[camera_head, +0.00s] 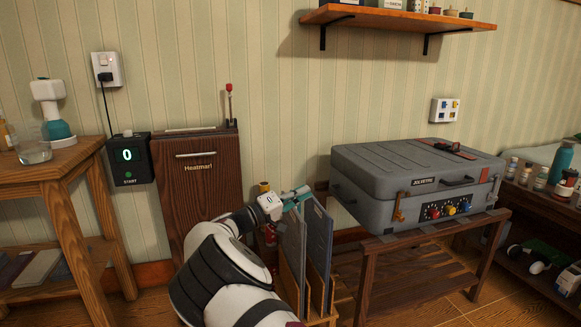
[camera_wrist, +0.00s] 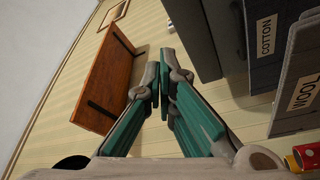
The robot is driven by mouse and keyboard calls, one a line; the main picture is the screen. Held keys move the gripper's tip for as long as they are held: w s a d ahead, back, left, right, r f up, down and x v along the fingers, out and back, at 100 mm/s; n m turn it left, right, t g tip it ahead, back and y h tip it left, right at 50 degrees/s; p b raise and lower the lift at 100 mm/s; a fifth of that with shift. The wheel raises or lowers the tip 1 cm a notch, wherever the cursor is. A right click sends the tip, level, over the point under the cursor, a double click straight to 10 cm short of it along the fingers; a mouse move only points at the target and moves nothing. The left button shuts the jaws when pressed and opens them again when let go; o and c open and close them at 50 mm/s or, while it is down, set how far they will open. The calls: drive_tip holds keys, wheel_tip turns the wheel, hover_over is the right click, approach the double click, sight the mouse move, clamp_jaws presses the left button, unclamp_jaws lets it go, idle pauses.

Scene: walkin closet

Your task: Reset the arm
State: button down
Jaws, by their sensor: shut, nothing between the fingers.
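My gripper (camera_head: 297,193) is at the middle of the head view, just above and beside the grey upright panels (camera_head: 316,240) in a wooden rack. In the wrist view my gripper (camera_wrist: 164,88) shows its teal fingers closed together at the tips, with nothing between them. The arm reaches up from the bottom of the head view, bent at the elbow. In the wrist view, panels labelled COTTON (camera_wrist: 266,45) and WOOL (camera_wrist: 303,95) stand to the right of the fingers. I cannot tell whether the fingers touch a panel.
A grey suitcase (camera_head: 380,170) lies on a wooden bench (camera_head: 400,245) at right. A brown Heatmar! cabinet (camera_head: 197,180) stands behind my arm. A wooden side table (camera_head: 40,172) is at left. A shelf (camera_head: 400,18) hangs above. A red and yellow can (camera_wrist: 305,157) sits near my wrist.

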drive_tip(key=s+d+r+m+g+y, duration=0.1)
drive_tip(key=s+d+r+m+g, duration=0.2)
drive_tip(key=d, duration=0.5)
drive_tip(key=s+d+r+m+g+y, duration=0.1)
drive_tip(key=s+d+r+g, duration=0.1)
drive_tip(key=s+d+g, duration=0.5)
drive_tip(key=s+d+r+g+y, duration=0.1)
drive_tip(key=s+d+r+y, duration=0.1)
drive_tip(key=s+d+y, duration=0.55)
drive_tip(key=s+r+g+y+p, duration=0.1)
drive_tip(key=s+y, duration=0.1)
drive_tip(key=s, duration=1.1)
drive_tip(key=s+r+y, duration=0.2)
drive_tip(key=s, duration=1.1)
drive_tip(key=s+a+f+n+t+y, duration=0.1)
drive_tip(key=s+a+f, duration=0.15)
drive_tip(key=s, duration=0.65)
drive_tip(key=s+a+f+n+y, duration=0.15)
drive_tip(key=s+a, duration=0.25)
drive_tip(key=s, duration=0.5)
wheel_tip(320, 180, up, 40)
drive_tip(key=t+p, duration=0.4)
drive_tip(key=p, duration=3.4)
drive_tip(key=shift+a+f, duration=0.2)
drive_tip(key=shift+f, duration=0.05)
